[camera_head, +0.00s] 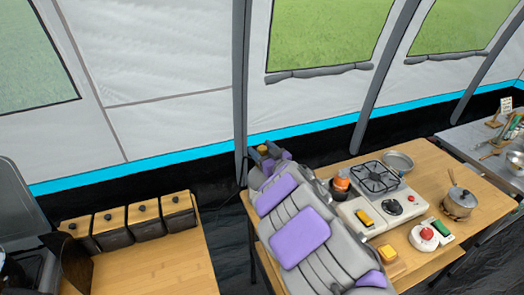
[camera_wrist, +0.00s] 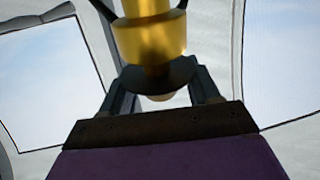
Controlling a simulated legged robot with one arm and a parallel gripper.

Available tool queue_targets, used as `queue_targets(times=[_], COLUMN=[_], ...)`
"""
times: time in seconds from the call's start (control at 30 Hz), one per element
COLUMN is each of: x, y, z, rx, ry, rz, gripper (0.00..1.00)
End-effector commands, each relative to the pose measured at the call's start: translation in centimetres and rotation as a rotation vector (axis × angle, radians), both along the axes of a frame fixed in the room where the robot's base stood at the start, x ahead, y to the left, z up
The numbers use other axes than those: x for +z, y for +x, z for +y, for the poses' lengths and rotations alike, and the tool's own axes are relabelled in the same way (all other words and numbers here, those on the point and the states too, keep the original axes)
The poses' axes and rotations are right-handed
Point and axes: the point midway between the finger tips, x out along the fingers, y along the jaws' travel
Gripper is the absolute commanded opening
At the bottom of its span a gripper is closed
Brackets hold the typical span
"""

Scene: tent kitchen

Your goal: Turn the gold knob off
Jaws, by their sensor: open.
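The gold knob (camera_wrist: 150,40) fills the top middle of the wrist view, very close to the camera. It is a smooth gold cylinder with a wider lower band and a dark disc at its lower end. My gripper (camera_wrist: 160,84) is open, its dark fingers to the left and right of the knob's lower end; I cannot tell whether they touch it. In the head view, a small gold part (camera_head: 263,149) shows at the far end of my grey and purple arm, by my gripper (camera_head: 266,160). My arm hides most of what is around it.
A wooden table (camera_head: 425,175) on the right bears a stove (camera_head: 375,178), a small pan (camera_head: 398,160), a pot (camera_head: 460,202) and a yellow block (camera_head: 387,253). Dark boxes with wooden lids (camera_head: 148,212) stand at left. The tent wall (camera_head: 160,80) is behind my gripper.

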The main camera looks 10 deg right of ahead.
Motion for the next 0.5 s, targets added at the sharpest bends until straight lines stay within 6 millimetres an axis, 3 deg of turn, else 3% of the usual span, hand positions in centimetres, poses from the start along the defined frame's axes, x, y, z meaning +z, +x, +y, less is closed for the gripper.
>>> queue_targets(times=[0.07, 0.5], x=[0.01, 0.03], y=[0.0, -0.01], z=[0.01, 0.02], rx=[0.0, 0.0], ry=[0.0, 0.0], rz=[0.0, -0.001], gripper=[0.6, 0.18])
